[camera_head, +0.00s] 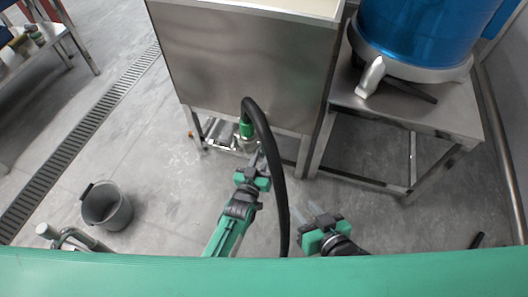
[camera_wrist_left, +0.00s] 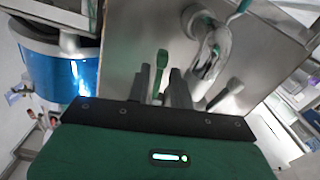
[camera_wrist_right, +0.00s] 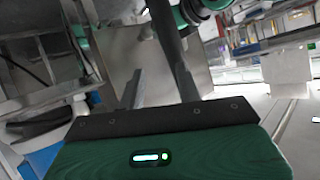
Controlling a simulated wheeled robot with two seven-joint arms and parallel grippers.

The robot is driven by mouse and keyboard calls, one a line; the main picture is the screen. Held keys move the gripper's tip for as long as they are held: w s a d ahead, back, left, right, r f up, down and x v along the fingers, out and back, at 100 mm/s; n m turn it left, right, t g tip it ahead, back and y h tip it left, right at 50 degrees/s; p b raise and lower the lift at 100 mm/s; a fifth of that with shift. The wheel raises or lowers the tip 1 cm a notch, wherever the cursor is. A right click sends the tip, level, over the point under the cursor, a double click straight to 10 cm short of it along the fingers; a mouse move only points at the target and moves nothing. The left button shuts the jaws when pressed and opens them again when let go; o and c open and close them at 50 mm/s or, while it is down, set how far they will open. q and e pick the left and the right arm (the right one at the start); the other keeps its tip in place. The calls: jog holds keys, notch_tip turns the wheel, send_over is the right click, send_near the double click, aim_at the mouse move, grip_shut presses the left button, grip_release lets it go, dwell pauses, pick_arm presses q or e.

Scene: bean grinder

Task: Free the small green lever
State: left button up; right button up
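A green lever (camera_wrist_left: 162,59) stands upright in the left wrist view, in line with the gap between my left fingers. My left gripper (camera_head: 257,160) is at the low steel pipe fitting, in front of the cabinet; its fingers (camera_wrist_left: 160,80) are a little apart, and whether they touch the lever is unclear. My right gripper (camera_head: 307,210) is open and empty, right of the hose.
A steel cabinet (camera_head: 245,65) stands ahead. A blue drum (camera_head: 425,35) stands on a steel stand (camera_head: 440,115) at the right. A grey bucket (camera_head: 107,207) is on the floor at the left, near a drain grate (camera_head: 80,140). The hose arches between my two arms.

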aim_at(263, 153)
pick_arm(q)
jog(key=shift+x, duration=1.6)
pick_arm(e)
jog(key=shift+a+r+t+y, duration=0.15)
jog(key=shift+a+t+y, duration=0.15)
jog(key=shift+a+t, duration=0.25)
pick_arm(q)
grip_shut()
